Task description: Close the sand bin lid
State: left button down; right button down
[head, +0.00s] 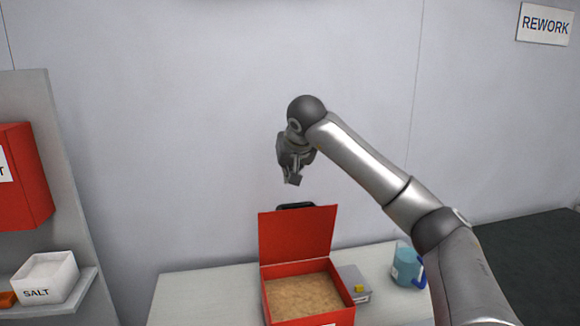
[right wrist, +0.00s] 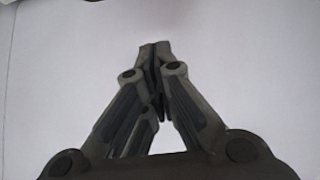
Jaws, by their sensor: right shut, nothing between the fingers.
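A red sand bin (head: 352,297) stands on the pale table, with tan sand in it. Its red lid (head: 297,233) is open and stands upright at the back edge of the bin. A dark handle-like part shows just above the lid's top edge. My right gripper (head: 292,181) is above and behind the lid, pointing down, apart from it. In the right wrist view its fingers (right wrist: 154,50) are together with nothing between them, against a plain pale surface. The left gripper is not in view.
The table (head: 200,295) left of the bin is clear.

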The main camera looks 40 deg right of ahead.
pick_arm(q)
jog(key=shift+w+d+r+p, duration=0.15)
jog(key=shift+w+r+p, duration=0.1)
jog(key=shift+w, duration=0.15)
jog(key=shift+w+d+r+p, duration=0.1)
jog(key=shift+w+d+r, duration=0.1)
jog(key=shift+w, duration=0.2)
pick_arm(e)
notch_tip(320, 180, down, 6)
jog(key=shift+r, duration=0.2)
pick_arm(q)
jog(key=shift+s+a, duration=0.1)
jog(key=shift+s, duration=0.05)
